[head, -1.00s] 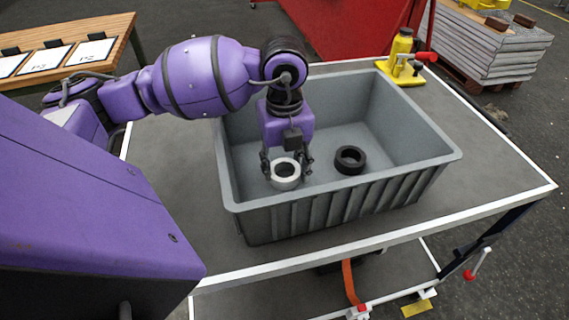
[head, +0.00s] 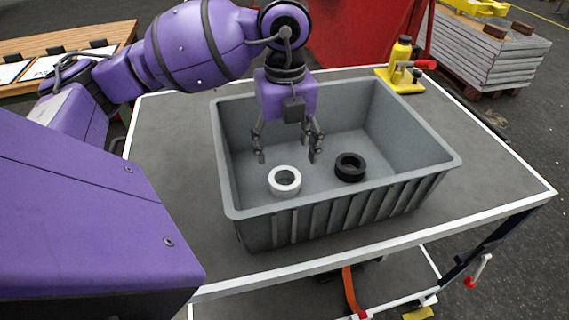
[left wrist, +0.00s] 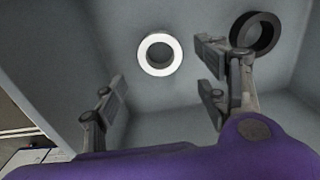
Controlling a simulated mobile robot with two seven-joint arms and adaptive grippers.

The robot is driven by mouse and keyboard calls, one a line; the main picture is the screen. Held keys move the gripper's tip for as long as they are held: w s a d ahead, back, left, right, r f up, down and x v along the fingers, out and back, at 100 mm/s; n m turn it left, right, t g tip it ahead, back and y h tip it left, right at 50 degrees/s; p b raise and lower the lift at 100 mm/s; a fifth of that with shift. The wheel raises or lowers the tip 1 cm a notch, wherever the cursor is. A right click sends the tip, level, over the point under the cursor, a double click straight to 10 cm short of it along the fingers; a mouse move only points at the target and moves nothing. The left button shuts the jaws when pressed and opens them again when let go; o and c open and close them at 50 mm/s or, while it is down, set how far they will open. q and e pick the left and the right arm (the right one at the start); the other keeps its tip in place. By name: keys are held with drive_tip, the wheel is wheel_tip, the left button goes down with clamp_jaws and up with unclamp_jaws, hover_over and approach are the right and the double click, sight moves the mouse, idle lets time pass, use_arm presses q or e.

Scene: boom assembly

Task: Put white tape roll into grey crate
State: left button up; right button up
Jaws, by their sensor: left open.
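The white tape roll (head: 285,181) lies flat on the floor of the grey crate (head: 440,160), toward its front left. It also shows in the left wrist view (left wrist: 160,55), beyond the fingers and apart from them. My left gripper (head: 288,158) is open and empty above the roll, with its fingers pointing down inside the crate. In the left wrist view the fingers (left wrist: 165,95) are spread wide with nothing between them. My right gripper is in neither view.
A black tape roll (head: 350,167) lies in the crate, right of the white one. The crate stands on a grey table (head: 170,150) with white edges. The table's left side is clear.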

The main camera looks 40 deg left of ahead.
use_arm(q)
drive_tip(key=shift+r, duration=2.2)
